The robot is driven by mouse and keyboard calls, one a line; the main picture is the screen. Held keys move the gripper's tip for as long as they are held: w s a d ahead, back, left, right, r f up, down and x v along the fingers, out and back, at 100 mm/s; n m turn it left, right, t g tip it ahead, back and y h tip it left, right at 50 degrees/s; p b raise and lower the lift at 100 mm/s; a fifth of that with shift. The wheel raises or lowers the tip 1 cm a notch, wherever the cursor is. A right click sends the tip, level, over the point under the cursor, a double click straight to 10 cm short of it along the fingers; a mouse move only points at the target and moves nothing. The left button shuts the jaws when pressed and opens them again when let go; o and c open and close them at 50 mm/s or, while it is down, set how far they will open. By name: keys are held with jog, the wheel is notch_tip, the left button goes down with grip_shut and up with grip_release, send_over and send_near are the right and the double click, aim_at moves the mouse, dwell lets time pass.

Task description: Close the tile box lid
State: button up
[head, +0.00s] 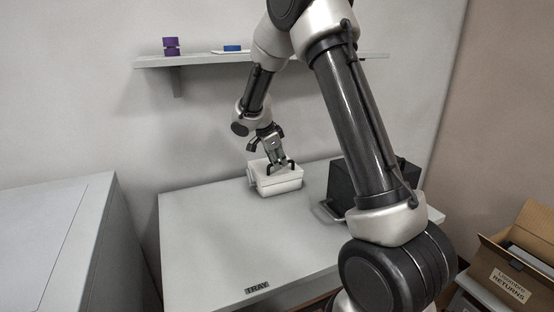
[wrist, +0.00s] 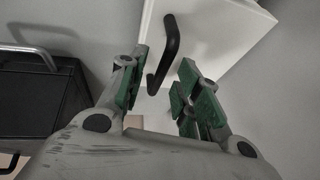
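The white tile box (head: 281,187) stands near the back edge of the grey table. Its white top panel, apparently the lid, carries a black bar handle and fills the upper right of the wrist view (wrist: 225,35). The black handle (wrist: 170,45) reaches down with its lower end between my fingertips. My gripper (head: 278,164) is over the box top, pointing down, and its green-padded fingers (wrist: 163,85) are apart. A gap shows between the handle and both pads. My fingers hide part of the box top, so I cannot tell how far the lid is open.
A black box (head: 342,182) with a metal handle stands right of the tile box, partly behind my arm. The wall shelf (head: 200,60) holds purple (head: 171,46) and blue (head: 232,48) items. A cardboard box (head: 515,255) is at right. The table's front left is clear.

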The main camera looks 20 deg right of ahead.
jog(key=v, duration=0.7)
jog(key=shift+r, duration=0.25)
